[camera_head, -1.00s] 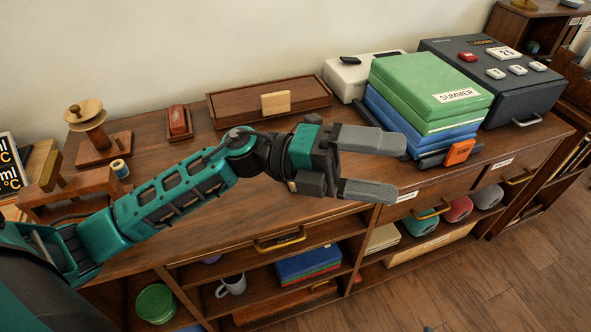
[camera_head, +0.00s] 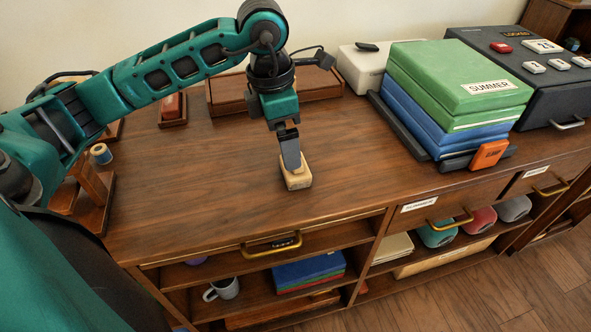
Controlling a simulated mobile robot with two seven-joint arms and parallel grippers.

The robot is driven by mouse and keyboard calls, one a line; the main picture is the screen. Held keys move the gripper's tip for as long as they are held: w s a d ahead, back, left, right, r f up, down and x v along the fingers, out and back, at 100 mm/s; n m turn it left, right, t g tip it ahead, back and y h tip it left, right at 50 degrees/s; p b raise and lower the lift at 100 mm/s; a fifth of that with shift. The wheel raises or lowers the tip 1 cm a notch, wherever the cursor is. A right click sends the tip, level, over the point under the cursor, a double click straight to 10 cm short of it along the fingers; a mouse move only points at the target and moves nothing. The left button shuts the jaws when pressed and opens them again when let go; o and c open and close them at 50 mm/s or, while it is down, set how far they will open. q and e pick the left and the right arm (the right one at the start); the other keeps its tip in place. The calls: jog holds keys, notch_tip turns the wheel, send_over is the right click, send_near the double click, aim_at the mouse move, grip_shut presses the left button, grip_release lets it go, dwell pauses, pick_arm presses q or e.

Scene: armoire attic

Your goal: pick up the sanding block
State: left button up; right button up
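A small pale wooden block with rounded edges, which looks like the sanding block (camera_head: 299,181), lies on the wooden top of the cabinet near its front edge. My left gripper (camera_head: 291,163) points straight down at it. The one finger that shows clearly reaches the top of the block and overlaps it in the picture. The other finger is hidden, so I cannot tell whether the fingers are closed on the block. The block looks to be resting on the surface. My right gripper is not in view.
Green and blue boxes (camera_head: 455,85) are stacked to the right, with an orange tag (camera_head: 488,155) at their front. A dark wooden case (camera_head: 320,88) and a white box (camera_head: 365,65) stand behind. A thread spool (camera_head: 101,153) is at left. The cabinet top around the block is clear.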

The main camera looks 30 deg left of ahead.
pick_arm(q)
jog(key=f, duration=0.2)
jog(key=w+d+f+b, duration=0.1)
jog(key=f, duration=0.3)
jog(key=shift+w+d+f, duration=0.15)
jog(key=shift+d+f, duration=0.15)
jog(key=c, duration=1.1)
notch_tip(320, 180, up, 20)
jog(key=p, duration=0.4)
